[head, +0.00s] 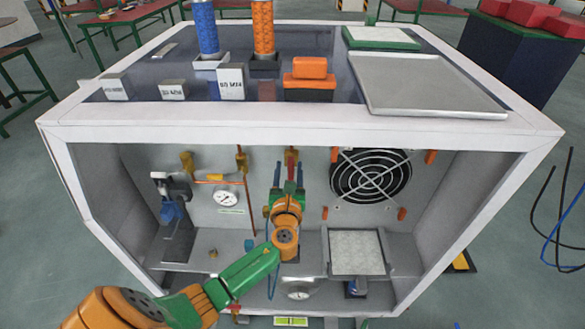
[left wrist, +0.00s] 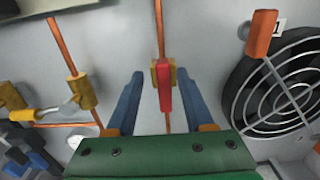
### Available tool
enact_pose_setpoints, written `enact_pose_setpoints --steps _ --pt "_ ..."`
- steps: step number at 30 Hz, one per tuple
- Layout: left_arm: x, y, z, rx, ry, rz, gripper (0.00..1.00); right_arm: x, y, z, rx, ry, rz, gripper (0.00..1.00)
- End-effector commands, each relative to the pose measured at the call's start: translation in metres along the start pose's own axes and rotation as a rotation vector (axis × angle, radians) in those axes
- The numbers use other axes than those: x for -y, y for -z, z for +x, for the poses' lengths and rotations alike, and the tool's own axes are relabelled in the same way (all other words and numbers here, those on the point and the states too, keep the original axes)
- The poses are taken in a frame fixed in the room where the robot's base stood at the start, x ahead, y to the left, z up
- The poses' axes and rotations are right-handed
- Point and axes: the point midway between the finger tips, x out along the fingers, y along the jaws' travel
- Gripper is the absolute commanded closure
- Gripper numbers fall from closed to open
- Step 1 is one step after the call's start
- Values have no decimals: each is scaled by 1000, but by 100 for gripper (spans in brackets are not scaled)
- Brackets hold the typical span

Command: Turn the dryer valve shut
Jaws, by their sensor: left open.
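A brass valve with a red handle (head: 291,156) sits on a thin copper pipe on the back wall of the cabinet. In the left wrist view the red handle (left wrist: 162,88) points along the vertical pipe. I see no label naming it as the dryer valve. My left gripper (head: 288,172) is inside the cabinet, open and empty. In the left wrist view the blue fingers of my left gripper (left wrist: 158,88) stand on either side of the red handle, with gaps. I cannot tell whether the fingertips reach the handle's depth. My right gripper is not in view.
A fan with a round grille (head: 371,177) is right of the valve. Another brass valve (left wrist: 82,92) and a gauge (head: 225,198) are to the left. A square white panel (head: 356,252) lies at lower right. The cabinet's white front frame (head: 300,132) borders the opening above my arm.

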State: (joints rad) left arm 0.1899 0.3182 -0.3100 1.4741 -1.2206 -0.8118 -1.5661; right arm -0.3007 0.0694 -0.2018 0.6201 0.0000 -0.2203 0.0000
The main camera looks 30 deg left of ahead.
Motion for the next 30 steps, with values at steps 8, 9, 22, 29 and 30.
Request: enact_pose_setpoints --steps 8,9,22,29,30 --pt "0 1 10 -3 1 -3 48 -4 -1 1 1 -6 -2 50" --pt "0 1 9 -3 1 -3 48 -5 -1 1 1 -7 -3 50" --pt "0 1 9 -4 1 -5 100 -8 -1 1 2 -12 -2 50" --pt "-1 2 9 -4 1 -63 100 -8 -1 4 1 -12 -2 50" --pt "-2 3 9 -4 1 -84 100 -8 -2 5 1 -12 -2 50"
